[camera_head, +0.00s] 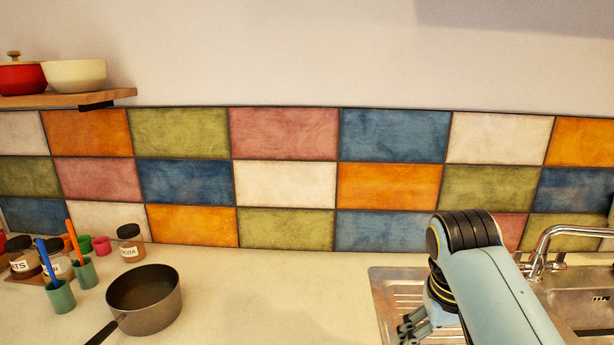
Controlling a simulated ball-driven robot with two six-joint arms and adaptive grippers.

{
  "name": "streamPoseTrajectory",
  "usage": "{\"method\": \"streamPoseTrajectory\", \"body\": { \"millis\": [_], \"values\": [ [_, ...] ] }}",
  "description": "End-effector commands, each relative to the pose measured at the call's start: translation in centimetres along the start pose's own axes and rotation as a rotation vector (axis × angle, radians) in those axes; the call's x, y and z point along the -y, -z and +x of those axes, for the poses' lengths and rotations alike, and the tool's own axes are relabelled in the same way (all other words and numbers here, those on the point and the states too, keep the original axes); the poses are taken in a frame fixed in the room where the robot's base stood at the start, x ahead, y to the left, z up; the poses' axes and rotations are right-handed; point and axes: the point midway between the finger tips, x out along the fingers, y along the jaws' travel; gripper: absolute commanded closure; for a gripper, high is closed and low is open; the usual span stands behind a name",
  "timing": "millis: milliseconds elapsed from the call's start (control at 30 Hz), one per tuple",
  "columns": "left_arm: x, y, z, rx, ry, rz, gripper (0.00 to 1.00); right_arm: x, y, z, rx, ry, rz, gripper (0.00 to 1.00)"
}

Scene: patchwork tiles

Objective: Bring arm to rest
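My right arm comes in from the bottom right, light blue with a black ringed joint, and is bent over the sink area. My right gripper (412,326) shows as dark grey fingers at the lower edge of the view, in front of the ribbed steel drainboard. It is partly hidden by the arm, and I cannot tell whether its fingers are apart or together. No held object is visible at it. My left arm and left gripper are not in view.
A steel sink (590,300) with a tap (545,245) lies beside my arm. A dark saucepan (150,305) stands on the counter (270,290) at left, near jars and green cups (61,296). A wooden shelf (60,98) holds a red pot and cream bowl. The middle counter is clear.

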Motion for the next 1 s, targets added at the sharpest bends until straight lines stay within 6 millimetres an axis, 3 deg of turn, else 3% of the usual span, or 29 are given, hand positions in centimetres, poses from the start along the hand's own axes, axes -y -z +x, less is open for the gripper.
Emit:
{"method": "streamPoseTrajectory", "body": {
  "millis": [100,200,367,467,700,1000],
  "values": [
    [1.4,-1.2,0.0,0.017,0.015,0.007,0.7,-1.1,-1.8,0.5,-0.008,-0.001,0.005,0.0],
    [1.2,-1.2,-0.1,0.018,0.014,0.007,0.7,-2.0,-3.2,0.8,-0.018,0.0,0.008,0.0],
    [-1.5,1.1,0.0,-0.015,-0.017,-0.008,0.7,-3.5,-6.3,0.9,-0.04,0.004,0.009,0.0],
    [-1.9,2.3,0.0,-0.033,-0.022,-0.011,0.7,-4.6,-8.6,0.7,-0.058,0.007,0.004,0.0],
    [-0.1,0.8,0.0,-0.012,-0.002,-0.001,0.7,-6.7,-14.0,-1.0,-0.107,0.017,-0.027,0.0],
    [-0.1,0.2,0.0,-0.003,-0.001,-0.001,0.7,-7.8,-19.7,-4.8,-0.163,0.047,-0.091,0.0]
  ]
}}
